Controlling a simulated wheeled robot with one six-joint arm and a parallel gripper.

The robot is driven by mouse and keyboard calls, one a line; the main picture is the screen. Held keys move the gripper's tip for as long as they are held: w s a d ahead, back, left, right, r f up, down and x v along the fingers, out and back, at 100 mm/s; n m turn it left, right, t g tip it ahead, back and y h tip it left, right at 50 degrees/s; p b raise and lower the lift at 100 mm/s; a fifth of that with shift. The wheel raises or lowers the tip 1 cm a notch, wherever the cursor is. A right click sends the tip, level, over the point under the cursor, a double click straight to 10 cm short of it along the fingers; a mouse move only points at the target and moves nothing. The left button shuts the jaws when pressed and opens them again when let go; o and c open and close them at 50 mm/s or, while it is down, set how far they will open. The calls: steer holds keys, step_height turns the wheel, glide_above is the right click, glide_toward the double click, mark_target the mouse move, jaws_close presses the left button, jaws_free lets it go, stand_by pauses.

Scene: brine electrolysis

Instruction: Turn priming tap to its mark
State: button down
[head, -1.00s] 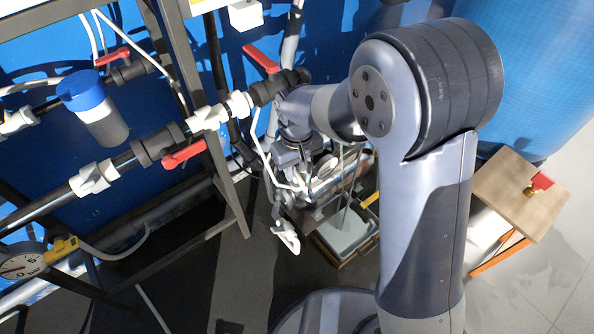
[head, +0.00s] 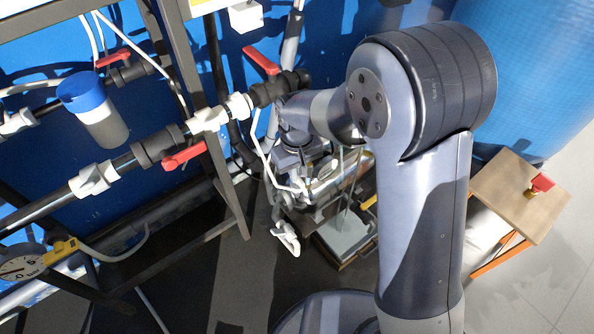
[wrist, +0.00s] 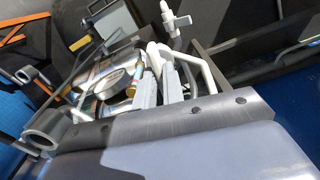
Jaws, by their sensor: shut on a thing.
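My gripper (wrist: 160,68) reaches down to the pump area beside the pipe frame, and its two pale fingers are close together in the wrist view. It is shut on a small part that I take to be the priming tap, mostly hidden between and behind the fingers. In the head view my wrist and the pipework hide the fingertips. A shiny metal pump body (wrist: 113,80) lies just left of the fingers in the wrist view. The tap's mark cannot be made out.
A white fitting (head: 286,238) hangs below the wrist; it also shows beyond the fingers in the wrist view (wrist: 178,22). Red-handled valves (head: 184,156) and a blue-capped filter (head: 90,92) line the frame at left. A wooden-topped stand (head: 510,195) is at right.

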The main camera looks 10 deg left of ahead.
steer(key=shift+n+p, duration=0.4)
steer(key=shift+n, duration=0.5)
steer(key=c, duration=1.5)
jaws_free()
step_height(320, 180, up, 11)
steer(key=shift+f+p, duration=0.1)
steer(key=shift+p, duration=0.85)
